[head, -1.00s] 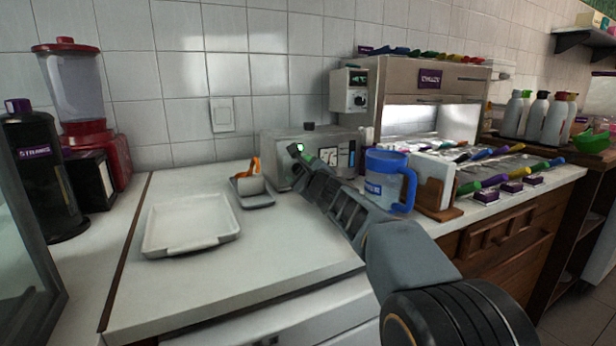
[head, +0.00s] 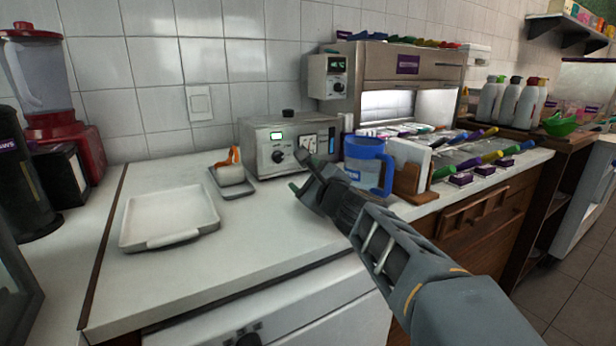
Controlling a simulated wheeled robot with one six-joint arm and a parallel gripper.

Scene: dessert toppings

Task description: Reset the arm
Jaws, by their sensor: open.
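My gripper (head: 303,178) is at the end of my arm, which reaches in from the lower right. It is in the air over the counter's right part, in front of the grey control box (head: 290,143) and left of the blue mug (head: 367,165). Its jaws are open and I see nothing between them. My arm hides part of the counter's front edge.
A white tray (head: 128,226) lies on the white counter (head: 240,232), with a small holder (head: 232,176) behind it. A napkin holder (head: 411,180) stands right of the mug. A red blender (head: 58,125) is at the left. The counter's middle is clear.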

